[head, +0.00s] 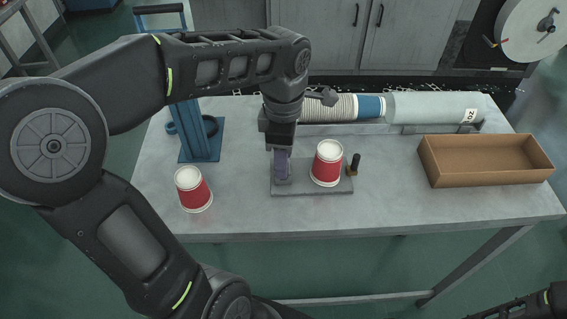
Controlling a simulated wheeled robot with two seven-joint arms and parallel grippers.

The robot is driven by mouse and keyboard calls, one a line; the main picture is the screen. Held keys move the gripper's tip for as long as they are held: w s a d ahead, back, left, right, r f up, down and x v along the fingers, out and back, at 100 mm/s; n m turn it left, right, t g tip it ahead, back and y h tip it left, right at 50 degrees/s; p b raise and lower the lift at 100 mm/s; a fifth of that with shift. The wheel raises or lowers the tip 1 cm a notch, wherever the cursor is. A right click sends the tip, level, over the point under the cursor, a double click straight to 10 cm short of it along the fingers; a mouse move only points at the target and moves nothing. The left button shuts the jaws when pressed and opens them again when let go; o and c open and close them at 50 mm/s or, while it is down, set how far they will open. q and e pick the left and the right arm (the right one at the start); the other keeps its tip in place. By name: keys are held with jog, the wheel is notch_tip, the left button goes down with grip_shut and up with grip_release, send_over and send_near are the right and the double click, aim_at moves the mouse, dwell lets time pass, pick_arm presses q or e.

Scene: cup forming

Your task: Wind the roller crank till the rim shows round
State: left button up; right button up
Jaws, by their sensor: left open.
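The rim roller stands on a grey base plate (312,190) near the middle of the table's front. A red and white paper cup (327,163) sits upside down on the plate, its rim at the bottom. A crank with a black knob (355,161) stands just right of this cup. A purple-grey post (283,170) rises at the plate's left end. My left gripper (282,150) points down over that post, left of the cup and apart from the crank. It is open; its fingertips are partly hidden against the post. My right gripper is out of view.
Another red and white cup (192,189) stands upside down at the front left. A blue press stand (203,140) is behind it. An open cardboard box (484,172) is at the right.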

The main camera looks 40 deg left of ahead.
pick_arm(q)
jog(key=shift+f, duration=1.55)
jog(key=shift+c, duration=0.4)
grip_shut()
